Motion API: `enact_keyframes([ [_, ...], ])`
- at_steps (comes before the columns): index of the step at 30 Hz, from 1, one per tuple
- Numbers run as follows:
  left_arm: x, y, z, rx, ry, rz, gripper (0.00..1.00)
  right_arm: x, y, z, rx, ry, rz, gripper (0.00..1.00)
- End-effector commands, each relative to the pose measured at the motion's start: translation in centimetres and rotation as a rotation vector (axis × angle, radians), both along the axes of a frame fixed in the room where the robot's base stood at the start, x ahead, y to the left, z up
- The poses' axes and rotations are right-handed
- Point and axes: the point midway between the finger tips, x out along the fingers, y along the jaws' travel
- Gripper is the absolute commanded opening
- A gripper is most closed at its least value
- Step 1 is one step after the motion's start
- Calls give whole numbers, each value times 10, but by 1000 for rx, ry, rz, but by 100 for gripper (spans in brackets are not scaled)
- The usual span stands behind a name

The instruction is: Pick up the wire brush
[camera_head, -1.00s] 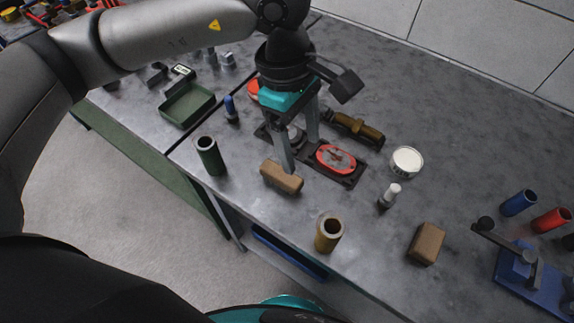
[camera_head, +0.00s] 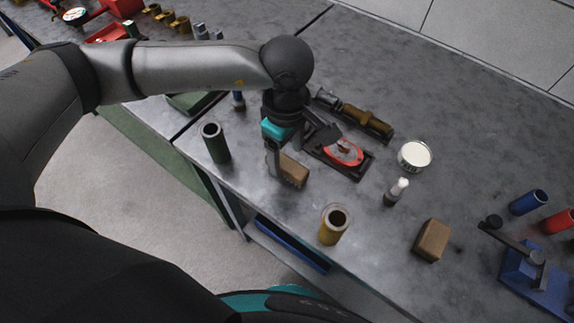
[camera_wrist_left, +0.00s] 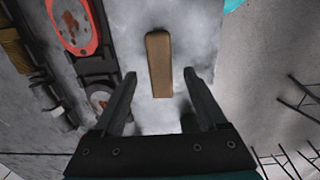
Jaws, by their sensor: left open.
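A brown wooden block, apparently the wire brush (camera_head: 294,171), lies on the grey bench near its front edge. Its bristles cannot be made out. My left gripper (camera_head: 283,163) points down over it, open and empty, and partly covers it in the head view. In the left wrist view the brush (camera_wrist_left: 159,62) lies lengthwise ahead of the gap between the two open fingers (camera_wrist_left: 160,76). Whether the fingertips are level with it is hard to tell. My right gripper is not in view.
A dark tray with a red oval part (camera_head: 344,152) lies just behind the brush. A green cylinder (camera_head: 214,142) stands to its left, and a brass cylinder (camera_head: 333,225) to its front right. A white-topped tin (camera_head: 414,156), small bottle (camera_head: 397,191) and another brown block (camera_head: 432,240) are farther right.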

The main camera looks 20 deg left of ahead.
Motion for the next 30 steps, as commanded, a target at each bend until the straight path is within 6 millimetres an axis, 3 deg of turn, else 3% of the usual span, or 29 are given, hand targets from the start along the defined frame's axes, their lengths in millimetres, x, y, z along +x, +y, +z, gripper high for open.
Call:
enact_keyframes([
  [6, -2, -1, -33, 0, 3, 1, 75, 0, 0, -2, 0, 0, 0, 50],
  [15, -2, -1, -38, 0, 1, -1, 75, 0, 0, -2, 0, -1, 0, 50],
  [30, -2, -1, -38, 0, 1, 0, 20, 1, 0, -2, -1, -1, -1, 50],
])
